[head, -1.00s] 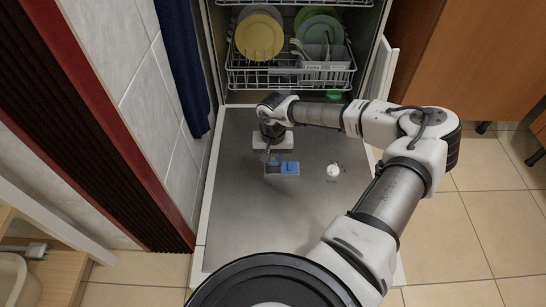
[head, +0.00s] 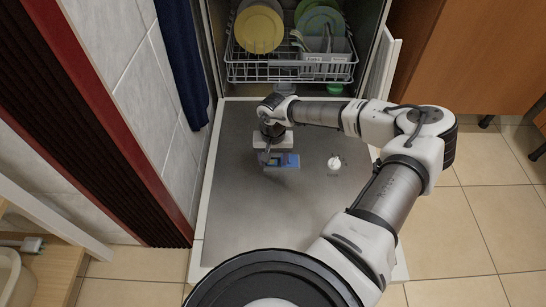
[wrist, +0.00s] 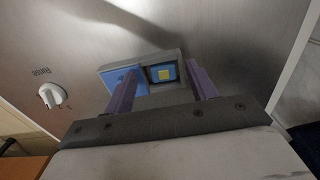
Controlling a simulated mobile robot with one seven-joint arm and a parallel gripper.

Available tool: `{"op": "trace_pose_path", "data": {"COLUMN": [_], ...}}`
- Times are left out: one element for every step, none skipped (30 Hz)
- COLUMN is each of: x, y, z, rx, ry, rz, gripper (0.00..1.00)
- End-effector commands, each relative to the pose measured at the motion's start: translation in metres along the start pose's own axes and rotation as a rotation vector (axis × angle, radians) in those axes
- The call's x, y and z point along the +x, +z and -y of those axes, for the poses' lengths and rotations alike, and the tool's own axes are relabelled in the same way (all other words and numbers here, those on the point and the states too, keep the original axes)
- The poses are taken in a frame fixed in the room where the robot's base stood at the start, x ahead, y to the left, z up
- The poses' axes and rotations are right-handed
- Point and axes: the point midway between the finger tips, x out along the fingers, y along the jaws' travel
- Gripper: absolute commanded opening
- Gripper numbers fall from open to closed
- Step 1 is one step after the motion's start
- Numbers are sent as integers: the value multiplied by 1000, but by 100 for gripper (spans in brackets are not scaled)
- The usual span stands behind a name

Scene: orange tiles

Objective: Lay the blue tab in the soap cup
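The soap cup (wrist: 181,84) is a grey-rimmed recess in the dispenser on the inside of the lowered dishwasher door. Its blue lid (wrist: 117,78) lies open to the left in the wrist view, and it also shows in the head view (head: 291,160). The blue tab (wrist: 164,73), with a yellow square in its middle, appears within the cup's rim. My gripper (wrist: 160,68) is over the dispenser, its two purple fingers apart, one on either side of the tab with gaps between. In the head view my gripper (head: 268,157) partly hides the cup.
A white knob (head: 334,163) stands on the door (head: 255,220) right of the dispenser; the rest of the door is clear. The lower rack (head: 290,70) with plates is behind. A tiled wall and blue cloth (head: 182,60) flank the left.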

Motion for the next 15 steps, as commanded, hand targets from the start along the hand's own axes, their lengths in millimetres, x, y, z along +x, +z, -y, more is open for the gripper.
{"op": "trace_pose_path", "data": {"x": [0, 0, 0, 0, 0, 0, -2, -4, -8, -12, -17, -24, -31, -38, -47], "y": [0, 0, 0, 0, 0, 0, 0, 0, 0, 0, 0, 0, 0, 0, -1], "z": [0, 0, 0, 0, 0, 0, 0, 0, 0, 0, 0, 0, 0, 0, 0], "rx": [0, 0, 0, 0, 0, 0, 0, 0, 0, 0, 0, 0, 0, 0, 0], "ry": [0, 0, 0, 0, 0, 0, 0, 0, 0, 0, 0, 0, 0, 0, 0], "rz": [1, 1, 1, 1, 1, 1, 0, 0, 0, 0, -1, -1, -2, -2, -3], "gripper": [57, 57, 57, 57, 57, 57, 57, 57, 57, 57, 57, 57, 57, 57, 57]}}
